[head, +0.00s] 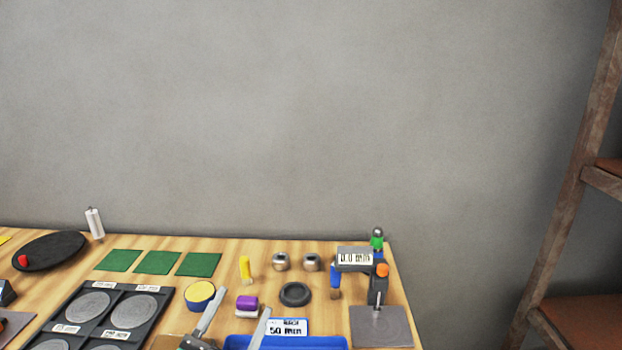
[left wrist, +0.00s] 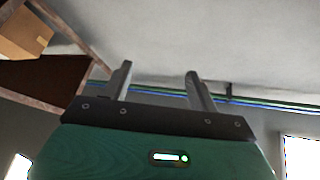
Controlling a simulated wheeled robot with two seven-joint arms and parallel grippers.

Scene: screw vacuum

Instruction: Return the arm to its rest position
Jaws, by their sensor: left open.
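My left gripper (head: 238,318) shows at the bottom edge of the head view, over the front of the table. Its two grey fingers stand apart with nothing between them that it holds. In the left wrist view the two fingers (left wrist: 158,85) are also apart and empty, pointing toward the ceiling and the upper wall. My right gripper is in neither view.
The wooden table (head: 225,262) bears a blue tray (head: 290,343), a black tray (head: 98,338), green squares (head: 157,263), a black round plate (head: 50,250), a purple piece (head: 247,303) and a gauge stand (head: 378,290). A wooden shelf (head: 578,200) stands at right. The space above the table is clear.

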